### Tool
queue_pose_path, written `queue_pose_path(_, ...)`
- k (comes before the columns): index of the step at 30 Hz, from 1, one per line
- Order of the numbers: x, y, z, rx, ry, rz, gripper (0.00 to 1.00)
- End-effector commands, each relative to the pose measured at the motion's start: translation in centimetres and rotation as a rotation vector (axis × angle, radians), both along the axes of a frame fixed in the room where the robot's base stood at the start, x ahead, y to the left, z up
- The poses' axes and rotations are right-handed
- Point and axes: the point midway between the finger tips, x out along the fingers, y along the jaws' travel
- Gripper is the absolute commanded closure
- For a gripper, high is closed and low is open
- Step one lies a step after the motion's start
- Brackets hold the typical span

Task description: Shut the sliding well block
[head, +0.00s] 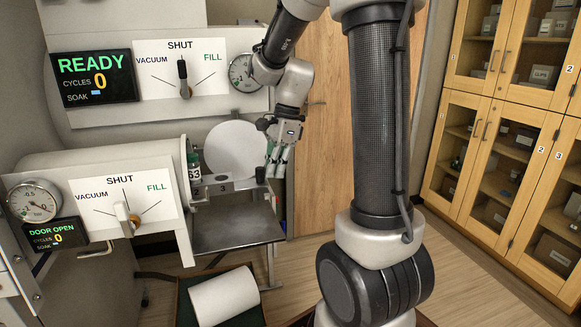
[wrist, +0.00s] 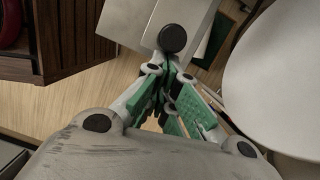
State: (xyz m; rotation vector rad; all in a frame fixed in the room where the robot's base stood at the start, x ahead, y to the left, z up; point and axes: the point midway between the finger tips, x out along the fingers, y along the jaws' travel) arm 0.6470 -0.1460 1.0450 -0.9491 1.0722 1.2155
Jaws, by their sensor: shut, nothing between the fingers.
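The sliding well block appears to be the grey slab (head: 233,186) marked 3, sticking out to the right of the lower white chamber in the head view. Its grey top also shows in the wrist view (wrist: 130,18), with a round black knob (wrist: 173,40) near its end. The knob shows as a small dark post (head: 260,174) in the head view. My gripper (head: 275,172) is shut and empty, close to the slab's right end beside the knob. Its green-padded fingers (wrist: 168,98) overlap the knob's near side in the wrist view; I cannot tell whether they touch it.
A round white door (head: 233,148) stands open behind the slab, and fills the right of the wrist view (wrist: 285,75). A grey metal table (head: 235,228) is below. The lower display (head: 56,236) reads DOOR OPEN. A white cylinder (head: 224,296) lies lower down. Wooden cabinets (head: 505,130) stand right.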

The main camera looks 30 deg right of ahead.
Motion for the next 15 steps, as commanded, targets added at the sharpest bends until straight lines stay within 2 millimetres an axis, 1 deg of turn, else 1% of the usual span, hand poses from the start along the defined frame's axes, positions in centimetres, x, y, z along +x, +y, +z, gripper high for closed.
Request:
queue_pose_path(1,0.3,1.1,0.0,0.0,0.0,0.005,1.0)
queue_pose_path(3,0.6,2.3,0.0,0.0,0.001,0.005,1.0)
queue_pose_path(15,2.6,9.3,0.0,0.0,0.001,0.004,1.0)
